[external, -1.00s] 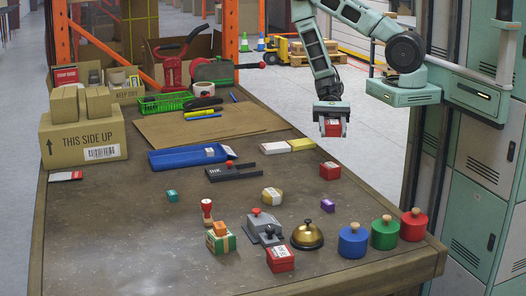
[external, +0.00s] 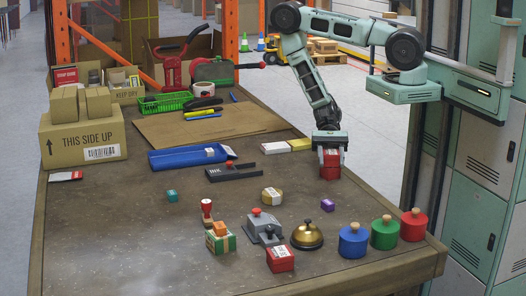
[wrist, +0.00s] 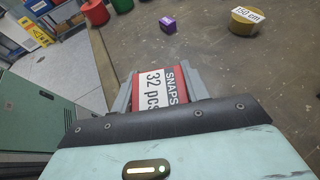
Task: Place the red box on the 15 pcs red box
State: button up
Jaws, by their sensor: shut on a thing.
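My gripper (external: 330,153) is low over the right side of the table and shut on a red box. In the wrist view the held red box (wrist: 160,90) shows a white label reading "SNAPS 32 pcs" between the fingers. Another red box (external: 280,259) with a white label sits at the front of the table. Its count is too small to read.
A purple box (external: 327,205) and a yellow round item (external: 272,195) lie in front of my gripper. A brass bell (external: 307,235) and blue, green and red knobbed cylinders (external: 384,233) stand nearer the front.

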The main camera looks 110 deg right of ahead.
jog(key=shift+f, duration=0.1)
jog(key=o, duration=1)
